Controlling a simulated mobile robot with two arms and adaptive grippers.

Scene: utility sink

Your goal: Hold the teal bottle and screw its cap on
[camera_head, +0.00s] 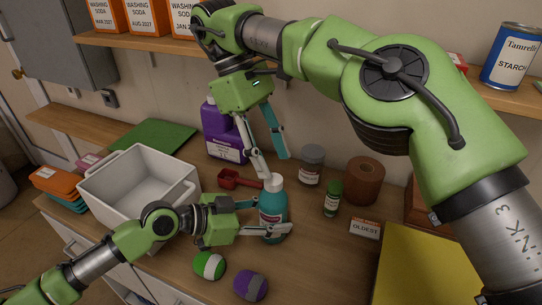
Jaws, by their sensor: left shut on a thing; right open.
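The teal bottle (274,211) stands upright on the wooden counter and has a white cap (273,182) at its top. I cannot tell whether the cap is seated or how tight it is. My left gripper (274,217) comes in from the left and is shut on the bottle's body, one finger on the far side and one across the front. My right gripper (274,168) hangs over the bottle from above. It is open, with its light fingertip beside the cap and its teal-sided finger behind and to the right; contact with the cap is unclear.
A red scoop (230,179) and a purple jug (222,133) are behind the bottle. A grey-lidded jar (312,166), a green bottle (332,199) and a brown roll (363,181) stand right. A white bin (118,195) is left. Green (209,265) and purple (251,285) rolled items lie in front.

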